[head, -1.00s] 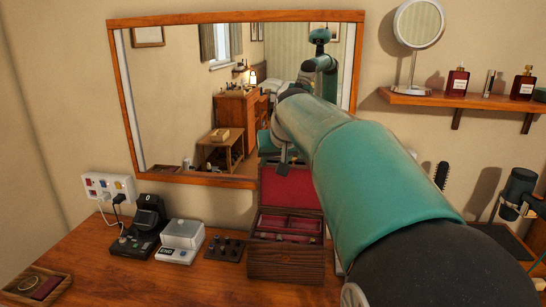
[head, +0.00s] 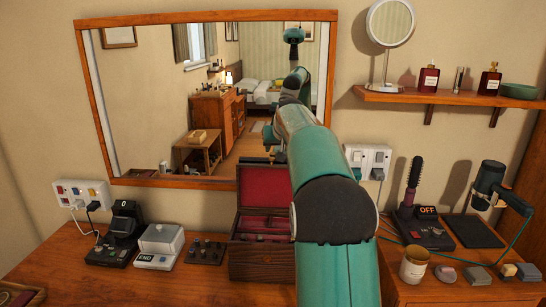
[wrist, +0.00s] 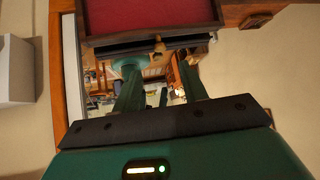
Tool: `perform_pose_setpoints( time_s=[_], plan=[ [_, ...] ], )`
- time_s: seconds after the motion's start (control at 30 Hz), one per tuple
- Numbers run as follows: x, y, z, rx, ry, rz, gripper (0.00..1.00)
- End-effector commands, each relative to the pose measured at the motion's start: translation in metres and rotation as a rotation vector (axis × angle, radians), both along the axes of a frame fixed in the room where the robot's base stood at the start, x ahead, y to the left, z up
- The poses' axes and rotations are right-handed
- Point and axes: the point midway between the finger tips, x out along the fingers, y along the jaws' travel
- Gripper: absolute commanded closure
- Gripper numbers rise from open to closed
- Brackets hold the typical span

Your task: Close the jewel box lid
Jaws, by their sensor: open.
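The jewel box (head: 262,262) is a dark wooden box on the dresser below the mirror. Its lid (head: 258,187) stands raised at the back, showing red lining. Red compartments show in the open base, and my arm covers the box's right side. In the wrist view the red-lined lid (wrist: 150,16) is at the top, with a small brass-coloured catch at its dark edge. My gripper (wrist: 160,85) is open and empty, its fingers apart from each other just short of the lid edge. In the head view it is mostly hidden by my arm near the lid's top.
The mirror (head: 150,100) is behind the box. A small panel with dark knobs (head: 205,251), a white device (head: 160,246) and a black device (head: 115,240) stand left. A hairbrush (head: 412,190), jar (head: 414,264) and dark dryer (head: 490,188) stand right. A shelf (head: 440,99) is above right.

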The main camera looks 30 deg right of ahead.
Motion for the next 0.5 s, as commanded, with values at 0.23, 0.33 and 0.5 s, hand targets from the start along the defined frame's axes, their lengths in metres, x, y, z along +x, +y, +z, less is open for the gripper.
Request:
perform_pose_setpoints(
  time_s=[0.23, 0.33, 0.5],
  plan=[
    [0.034, -0.012, -0.036, 0.000, 0.002, 0.001, 0.57],
    [0.044, -0.015, -0.047, 0.000, 0.001, 0.001, 0.57],
    [0.053, -0.019, -0.056, -0.001, 0.000, 0.001, 0.57]
  ],
)
